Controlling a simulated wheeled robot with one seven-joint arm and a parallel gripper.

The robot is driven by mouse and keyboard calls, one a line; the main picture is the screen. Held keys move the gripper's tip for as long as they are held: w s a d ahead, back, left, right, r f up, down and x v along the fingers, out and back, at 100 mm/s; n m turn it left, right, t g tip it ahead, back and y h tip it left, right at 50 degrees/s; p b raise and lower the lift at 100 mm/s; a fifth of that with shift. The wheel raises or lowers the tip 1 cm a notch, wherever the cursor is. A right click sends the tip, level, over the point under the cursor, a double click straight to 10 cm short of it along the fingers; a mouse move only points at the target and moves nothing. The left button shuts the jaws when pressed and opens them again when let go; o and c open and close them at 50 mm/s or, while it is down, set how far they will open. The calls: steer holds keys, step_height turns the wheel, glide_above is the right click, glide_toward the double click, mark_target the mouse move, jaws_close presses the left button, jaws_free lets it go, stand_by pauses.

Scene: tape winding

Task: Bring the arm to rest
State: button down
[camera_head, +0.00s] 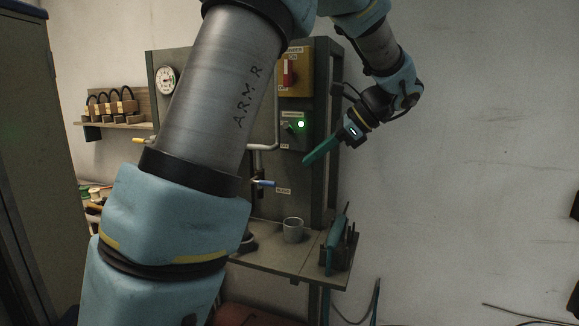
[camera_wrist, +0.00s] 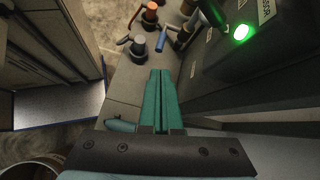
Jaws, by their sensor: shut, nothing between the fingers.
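My gripper (camera_head: 322,150) is at the right of the head view, with its green fingers pointing down and left beside the grey control panel (camera_head: 285,170). The fingers are shut together and empty. They also show in the wrist view (camera_wrist: 158,75), pointing forward over the workbench. My arm is raised and bent, and its large lower links cover much of the left middle of the head view. A lit green light (camera_head: 301,125) on the panel is just left of the fingers. It also shows in the wrist view (camera_wrist: 241,32).
The bench (camera_head: 275,261) holds a grey cup (camera_head: 293,230) and a dark rack of tools (camera_head: 339,250) at its right end. A red switch (camera_head: 288,72) on a yellow plate is high on the panel. A shelf (camera_head: 115,125) hangs at left. The wall at right is bare.

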steer(key=s+a+f+n+g+h, duration=0.1)
steer(key=s+a+f+n+h, duration=0.3)
steer(key=s+a+f+n, duration=0.2)
steer(key=s+a+f+n+g+h, duration=0.1)
steer(key=s+a+f+n+h, duration=0.4)
steer(key=a+f+n, duration=0.6)
steer(key=shift+s+a+f+n, duration=0.35)
steer(key=shift+s+n, duration=0.2)
steer(key=shift+n, duration=0.45)
